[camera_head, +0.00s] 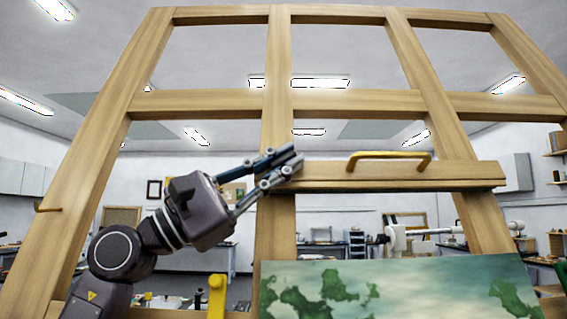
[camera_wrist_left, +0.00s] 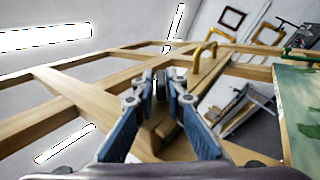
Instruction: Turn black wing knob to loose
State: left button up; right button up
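The black wing knob (camera_wrist_left: 161,86) shows in the left wrist view as a small dark piece on the wooden easel, between my left fingertips. My left gripper (camera_head: 290,158) reaches in from the left to the easel's middle upright, at the left end of the wooden crossbar (camera_head: 400,178). In the head view its fingers lie close together and hide the knob. In the left wrist view my left gripper (camera_wrist_left: 161,80) has a finger on each side of the knob and appears shut on it. The knob's wing angle is hard to make out. My right gripper is not in view.
A brass handle (camera_head: 390,156) sits on top of the crossbar, right of my left gripper. A green and pale painting (camera_head: 400,285) stands below it. A yellow piece (camera_head: 217,297) rises at the bottom, near my left arm. The easel's upper openings are free.

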pick_arm(q)
jog(key=shift+o, duration=1.2)
jog(key=v, duration=1.2)
